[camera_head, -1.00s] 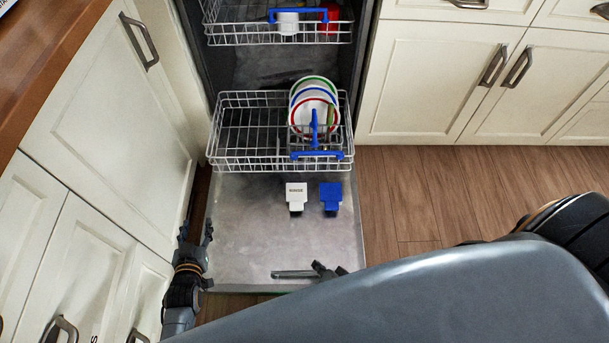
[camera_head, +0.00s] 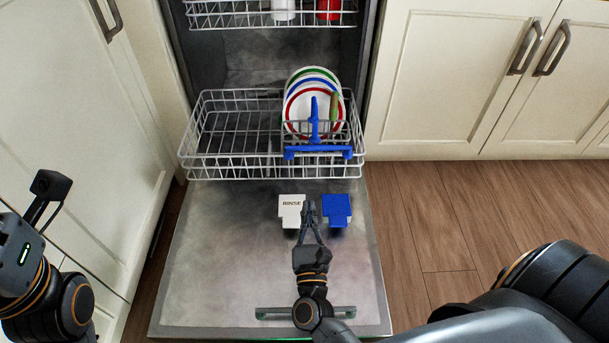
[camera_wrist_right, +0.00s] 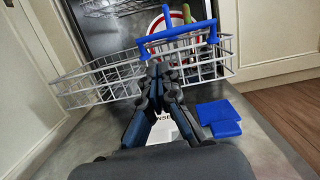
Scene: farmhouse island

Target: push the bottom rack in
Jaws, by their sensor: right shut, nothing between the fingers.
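The bottom rack (camera_head: 230,165) is a white wire basket pulled out over the open dishwasher door. It holds plates with coloured rims (camera_head: 312,105) on its right side and has a blue handle piece (camera_head: 318,152) at its front. My right gripper (camera_head: 308,207) is shut and empty, above the door and in front of the rack, pointing at it. In the right wrist view, the right fingertips (camera_wrist_right: 158,72) appear just below the blue handle (camera_wrist_right: 178,33); contact cannot be told. My left gripper (camera_head: 48,190) is at the far left, by the cabinets; its jaw state is unclear.
The open dishwasher door (camera_head: 215,265) lies flat below the rack. A white box marked RINSE (camera_head: 291,207) and a blue one (camera_head: 337,208) lie on it. The upper rack (camera_head: 235,18) is above. Cabinets (camera_head: 470,80) flank the dishwasher. Wood floor (camera_head: 430,220) is clear at right.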

